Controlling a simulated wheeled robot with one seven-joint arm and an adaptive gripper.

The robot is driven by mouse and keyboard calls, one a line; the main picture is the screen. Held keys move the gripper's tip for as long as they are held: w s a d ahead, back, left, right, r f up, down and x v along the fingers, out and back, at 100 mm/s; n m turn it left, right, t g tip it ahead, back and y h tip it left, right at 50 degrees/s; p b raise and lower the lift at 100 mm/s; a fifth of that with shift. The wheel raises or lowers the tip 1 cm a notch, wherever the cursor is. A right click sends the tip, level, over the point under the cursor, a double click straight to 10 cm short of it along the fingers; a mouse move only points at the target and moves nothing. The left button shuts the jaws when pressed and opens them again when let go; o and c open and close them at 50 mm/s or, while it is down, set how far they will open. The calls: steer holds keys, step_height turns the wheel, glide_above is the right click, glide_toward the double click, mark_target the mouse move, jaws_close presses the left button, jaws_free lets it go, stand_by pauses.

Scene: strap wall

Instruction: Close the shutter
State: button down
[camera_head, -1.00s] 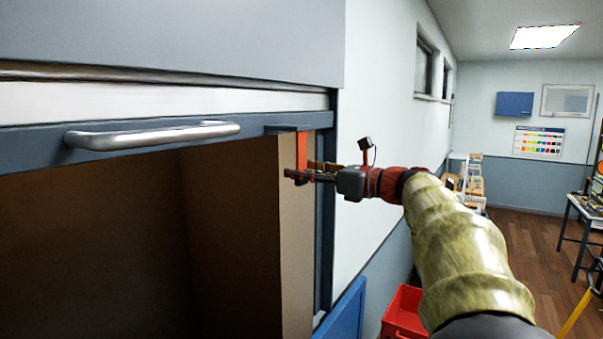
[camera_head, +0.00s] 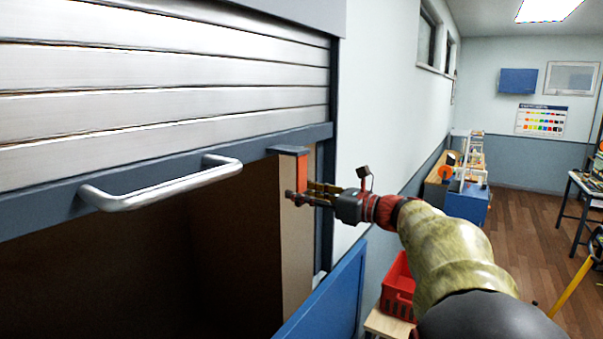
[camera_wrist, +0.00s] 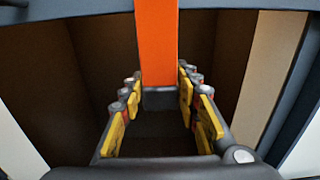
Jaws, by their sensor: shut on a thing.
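The shutter (camera_head: 165,98) is a slatted silver roller door, partly down, with several slats showing above its dark blue-grey bottom rail (camera_head: 40,196). A silver bar handle (camera_head: 160,186) is on the rail. An orange strap (camera_head: 302,165) hangs from a small bracket at the rail's right end. My gripper (camera_head: 296,195) is at the strap's lower part, shut on it. In the wrist view the orange strap (camera_wrist: 157,45) runs down between the yellow-padded fingers (camera_wrist: 160,100); its lower end shows a dark grey piece. The opening below the rail is dark.
A brown inner panel (camera_head: 298,250) stands inside the opening, close to my gripper. A blue panel (camera_head: 335,295) stands below it at the right side. A red crate (camera_head: 398,288) sits beyond my arm. The wood floor (camera_head: 530,225) at right is mostly clear.

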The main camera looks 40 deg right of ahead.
step_height(320, 180, down, 56)
steer(key=b, duration=2)
steer(key=shift+f, duration=0.15)
steer(key=shift+s+a, duration=0.1)
steer(key=c, duration=1.6)
jaws_free()
steer(key=o, duration=0.3)
steer(key=shift+o, duration=0.2)
steer(key=shift+r, duration=0.2)
steer(key=v, duration=1.2)
